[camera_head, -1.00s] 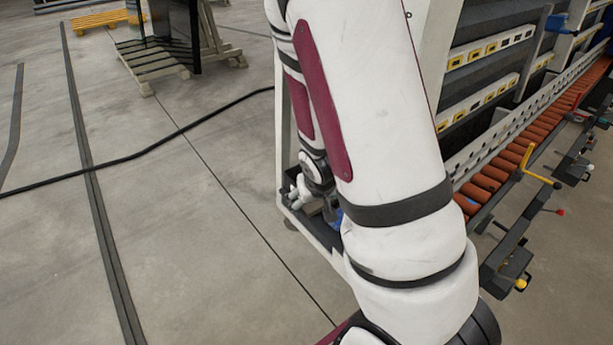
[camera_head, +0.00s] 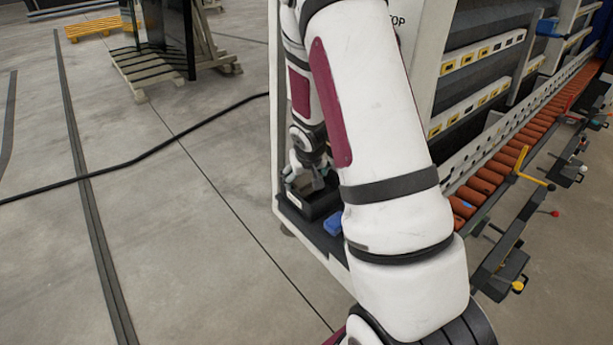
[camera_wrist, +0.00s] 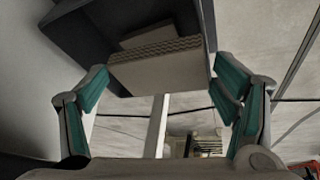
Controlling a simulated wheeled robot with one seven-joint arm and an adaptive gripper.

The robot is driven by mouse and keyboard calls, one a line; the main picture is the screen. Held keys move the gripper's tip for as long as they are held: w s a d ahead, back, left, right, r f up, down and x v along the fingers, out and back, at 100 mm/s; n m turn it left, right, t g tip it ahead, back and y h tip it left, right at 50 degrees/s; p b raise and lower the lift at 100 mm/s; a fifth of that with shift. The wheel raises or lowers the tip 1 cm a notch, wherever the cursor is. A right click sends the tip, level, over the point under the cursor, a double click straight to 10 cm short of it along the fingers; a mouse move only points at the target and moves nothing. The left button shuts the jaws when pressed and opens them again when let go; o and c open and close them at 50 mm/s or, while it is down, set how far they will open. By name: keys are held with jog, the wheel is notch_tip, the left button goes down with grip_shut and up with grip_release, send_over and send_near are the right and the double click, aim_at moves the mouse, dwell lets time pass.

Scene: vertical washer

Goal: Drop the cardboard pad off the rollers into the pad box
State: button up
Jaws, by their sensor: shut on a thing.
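In the wrist view, a tan cardboard pad (camera_wrist: 158,76) with a corrugated edge sits between the teal finger pads of my gripper (camera_wrist: 160,88), which is shut on it. A dark open box (camera_wrist: 82,42) lies just beyond the pad, with another brown piece showing inside it. In the head view, my gripper (camera_head: 308,182) is low over the black pad box (camera_head: 320,205) at the end of the machine. My arm covers part of this area, and whether the held pad touches the box is unclear.
A blue object (camera_head: 334,223) lies beside the box on the dark ledge. The orange rollers (camera_head: 478,187) run along the machine at the right, with levers and knobs beside them. A black cable (camera_head: 150,153) crosses the open floor at the left.

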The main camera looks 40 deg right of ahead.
jog(key=shift+f, duration=0.1)
jog(key=shift+f+b, duration=0.35)
jog(key=shift+f, duration=0.05)
jog(key=o, duration=0.5)
jog(key=shift+r, duration=0.1)
